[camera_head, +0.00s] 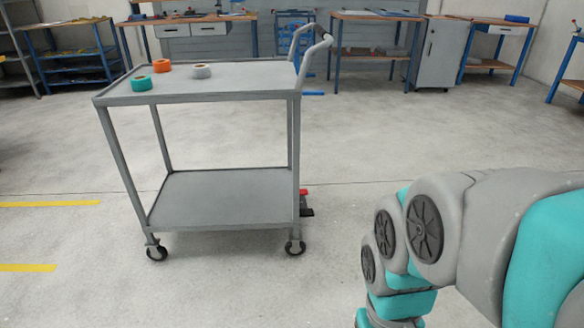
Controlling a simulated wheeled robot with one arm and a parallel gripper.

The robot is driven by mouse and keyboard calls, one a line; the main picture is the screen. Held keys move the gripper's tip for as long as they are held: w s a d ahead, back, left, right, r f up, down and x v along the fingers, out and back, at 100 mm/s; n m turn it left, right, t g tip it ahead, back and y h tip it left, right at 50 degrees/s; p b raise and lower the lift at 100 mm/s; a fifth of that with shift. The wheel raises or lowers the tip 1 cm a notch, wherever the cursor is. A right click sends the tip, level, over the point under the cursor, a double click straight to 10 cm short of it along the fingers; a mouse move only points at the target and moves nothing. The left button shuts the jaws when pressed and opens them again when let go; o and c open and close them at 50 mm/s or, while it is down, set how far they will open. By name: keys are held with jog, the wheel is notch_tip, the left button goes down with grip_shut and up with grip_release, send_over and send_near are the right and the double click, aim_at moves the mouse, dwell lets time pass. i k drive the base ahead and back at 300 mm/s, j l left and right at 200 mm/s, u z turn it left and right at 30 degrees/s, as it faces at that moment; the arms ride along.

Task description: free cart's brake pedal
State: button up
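A grey two-shelf cart (222,198) stands on the floor left of centre, on small black casters. Its push handle (314,52) rises at the right end of the top shelf. A small red part (303,192) and a dark flat piece (307,212) show low behind the cart's right front leg. They look like the brake pedal, but the leg partly hides them and I cannot tell whether it is pressed. My arm comes in from the lower right, clear of the cart. My gripper is outside the picture.
Workbenches and a grey cabinet (440,52) line the back. Yellow floor stripes (50,204) lie at left. The floor right of the cart is clear up to my arm.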

aim_at(304, 212)
jog(key=i+l, duration=0.2)
jog(key=i, duration=0.35)
jog(key=i+l, duration=0.15)
jog(key=i, duration=0.4)
jog(key=i+l, duration=0.2)
jog(key=i, duration=0.4)
jog(key=i+l, duration=0.15)
jog(key=i, duration=0.4)
